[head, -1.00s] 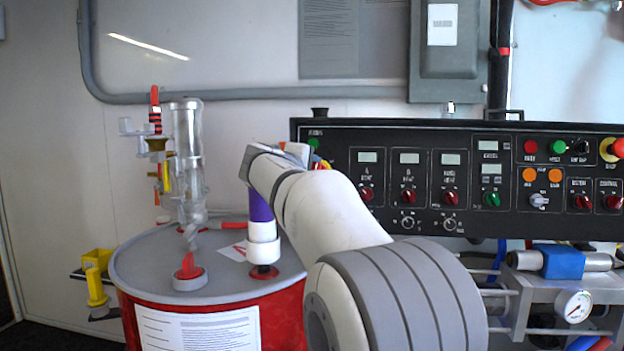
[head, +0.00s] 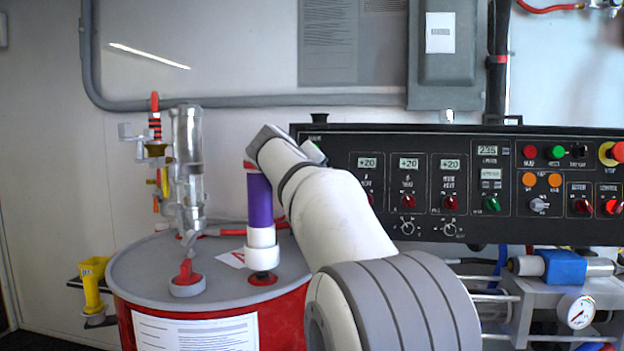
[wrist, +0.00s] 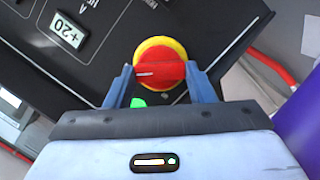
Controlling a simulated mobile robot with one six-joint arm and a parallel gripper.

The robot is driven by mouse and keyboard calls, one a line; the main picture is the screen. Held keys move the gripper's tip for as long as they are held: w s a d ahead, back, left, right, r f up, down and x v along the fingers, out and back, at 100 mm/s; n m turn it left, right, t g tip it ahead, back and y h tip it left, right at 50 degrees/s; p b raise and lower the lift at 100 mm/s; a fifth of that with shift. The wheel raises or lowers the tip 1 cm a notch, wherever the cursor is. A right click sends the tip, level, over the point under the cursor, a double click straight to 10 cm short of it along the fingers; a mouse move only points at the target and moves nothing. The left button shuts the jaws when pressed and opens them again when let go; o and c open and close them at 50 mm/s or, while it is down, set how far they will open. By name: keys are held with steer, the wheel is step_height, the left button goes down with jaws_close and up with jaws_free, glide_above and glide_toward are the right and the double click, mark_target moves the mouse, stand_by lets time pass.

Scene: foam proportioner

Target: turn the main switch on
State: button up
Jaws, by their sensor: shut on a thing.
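The main switch (wrist: 160,48) shows in the wrist view as a red handle on a round yellow plate, on the dark panel face. My gripper (wrist: 162,78) is shut on the red handle, with one blue-grey finger on each side of it. A white line marks the handle, which lies roughly level across the wrist picture. In the head view my arm hides the switch and the fingertips. The panel displays are lit, with one display (head: 409,163) reading +20.
The control panel (head: 340,140) spans the right, with several knobs and buttons. A red drum (head: 290,318) with a grey lid stands left of my arm, carrying a purple-and-white cylinder (head: 260,205) close to it. A grey box (head: 447,70) hangs above the panel.

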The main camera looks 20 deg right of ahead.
steer(key=shift+f, duration=0.1)
stand_by(0.4)
steer(key=o, duration=1)
steer(key=shift+v, duration=3.9)
steer(key=shift+s+p, duration=0.1)
steer(key=shift+p, duration=0.4)
steer(key=s+a+f+g+y+p, duration=0.2)
steer(key=s+f+p, duration=0.4)
steer(key=s, duration=0.3)
steer(key=s+a+f+g+y+p, duration=0.2)
steer(key=s+a+f+y+p, duration=0.2)
steer(key=s+a+f+p, duration=0.2)
steer(key=s+a+f+g+y+p, duration=0.3)
steer(key=s+f+p, duration=0.3)
steer(key=s, duration=0.8)
steer(key=shift+a+m+y+p, duration=0.35)
steer(key=shift+a+p, duration=0.3)
steer(key=shift+p, duration=0.85)
